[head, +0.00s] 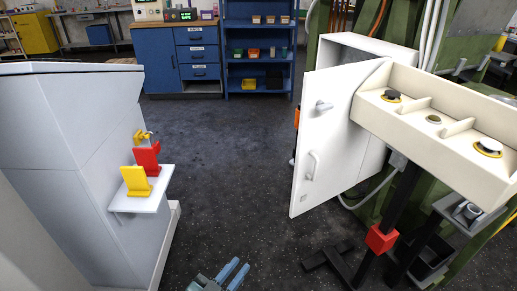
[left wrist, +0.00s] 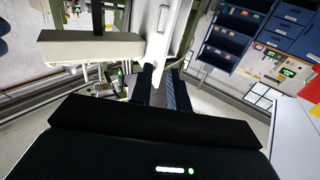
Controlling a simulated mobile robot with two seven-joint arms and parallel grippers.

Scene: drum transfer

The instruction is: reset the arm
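My left gripper (head: 234,272) shows at the bottom edge of the head view, low over the dark floor. Its two blue fingers are apart with nothing between them. The fingers also show in the left wrist view (left wrist: 160,88), with the rest of the gripper body dark in front. My right gripper is not in either view.
A white cabinet door (head: 325,130) stands open right of centre. A cream tray (head: 425,118) with several round parts is at the right. A grey cabinet (head: 75,150) at the left has a small shelf (head: 150,203) with red and yellow holders. The floor (head: 230,170) between is clear.

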